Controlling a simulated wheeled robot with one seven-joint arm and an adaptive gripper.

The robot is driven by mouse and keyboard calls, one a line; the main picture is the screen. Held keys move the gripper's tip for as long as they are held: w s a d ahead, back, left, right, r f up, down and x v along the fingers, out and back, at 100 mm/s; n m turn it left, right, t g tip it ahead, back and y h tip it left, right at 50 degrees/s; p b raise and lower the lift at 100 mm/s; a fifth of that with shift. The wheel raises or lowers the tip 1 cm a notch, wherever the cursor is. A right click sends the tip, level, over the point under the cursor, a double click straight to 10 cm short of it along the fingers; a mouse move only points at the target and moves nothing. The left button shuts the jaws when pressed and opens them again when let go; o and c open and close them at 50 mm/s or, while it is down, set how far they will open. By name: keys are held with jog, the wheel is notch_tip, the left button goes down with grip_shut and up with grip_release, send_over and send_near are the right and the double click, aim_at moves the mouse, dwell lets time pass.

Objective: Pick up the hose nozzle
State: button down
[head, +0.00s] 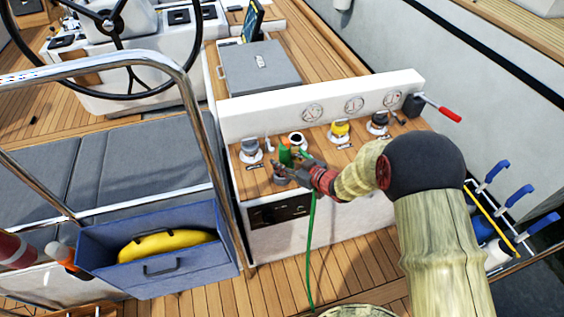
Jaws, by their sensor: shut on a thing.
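The hose nozzle (285,154) is a small green piece with an orange tip on the wood-topped console. My gripper (287,170) is at it and shut on it, reaching in from the right. The fingers hide part of the nozzle, so I cannot tell whether it touches the console top. A green hose (311,250) hangs from beside my gripper down the console front to the deck.
A grey winch (250,150), a yellow-topped fitting (340,131) and a dark fitting (378,122) stand close by on the console. A red-handled lever (440,108) is at right. A blue bin (152,262) and a steel rail (187,95) stand left.

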aim_at(286, 158)
jog(key=s+r, duration=0.1)
jog(key=s+d+r+p, duration=0.1)
jog(key=r, duration=0.2)
jog(key=shift+s+d+r+p, duration=0.15)
jog(key=shift+s+r+p, duration=0.15)
jog(key=shift+s, duration=0.1)
jog(key=s+d+r+p, duration=0.3)
jog(key=s+r+p, duration=0.2)
jog(key=s, duration=0.3)
jog(key=shift+s+d+r, duration=0.25)
jog(key=shift+d+r, duration=0.15)
jog(key=shift+r, duration=0.4)
jog(key=shift+w, duration=0.1)
